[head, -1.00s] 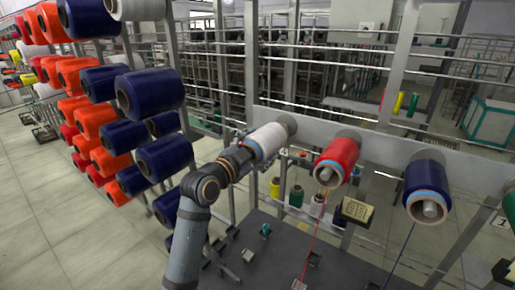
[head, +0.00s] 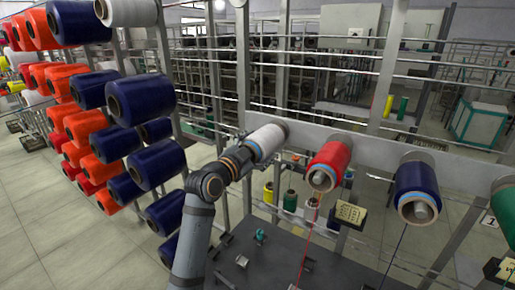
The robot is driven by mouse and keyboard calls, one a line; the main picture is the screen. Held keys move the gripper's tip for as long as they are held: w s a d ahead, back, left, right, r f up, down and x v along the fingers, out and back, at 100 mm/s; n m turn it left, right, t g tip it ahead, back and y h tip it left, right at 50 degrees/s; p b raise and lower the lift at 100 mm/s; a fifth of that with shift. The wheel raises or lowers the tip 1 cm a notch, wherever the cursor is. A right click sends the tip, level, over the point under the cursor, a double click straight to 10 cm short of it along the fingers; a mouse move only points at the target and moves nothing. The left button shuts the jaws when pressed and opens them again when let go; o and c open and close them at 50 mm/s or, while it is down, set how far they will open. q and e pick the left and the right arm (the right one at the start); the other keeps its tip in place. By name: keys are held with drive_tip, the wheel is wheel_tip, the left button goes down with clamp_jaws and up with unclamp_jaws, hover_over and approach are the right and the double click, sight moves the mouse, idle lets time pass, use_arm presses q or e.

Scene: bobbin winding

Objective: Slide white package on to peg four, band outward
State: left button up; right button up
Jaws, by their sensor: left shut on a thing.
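The white package (head: 267,141) lies along the leftmost peg (head: 281,125) in view on the grey beam. Its far end is close to the beam. My left gripper (head: 241,157) is shut at the package's near, outward end and hides most of that end face. My right gripper is not in view.
To the right on the beam (head: 375,152) hang a red package (head: 330,158) and a dark blue package (head: 417,181), both with light blue bands outward. A green package (head: 504,205) is at the right edge. A creel of orange and blue packages (head: 150,162) stands left.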

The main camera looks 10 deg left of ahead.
use_arm(q)
drive_tip(key=shift+f+b, duration=0.4)
drive_tip(key=shift+f, duration=0.05)
idle(0.6)
drive_tip(key=o, duration=1.3)
drive_tip(key=shift+v, duration=6)
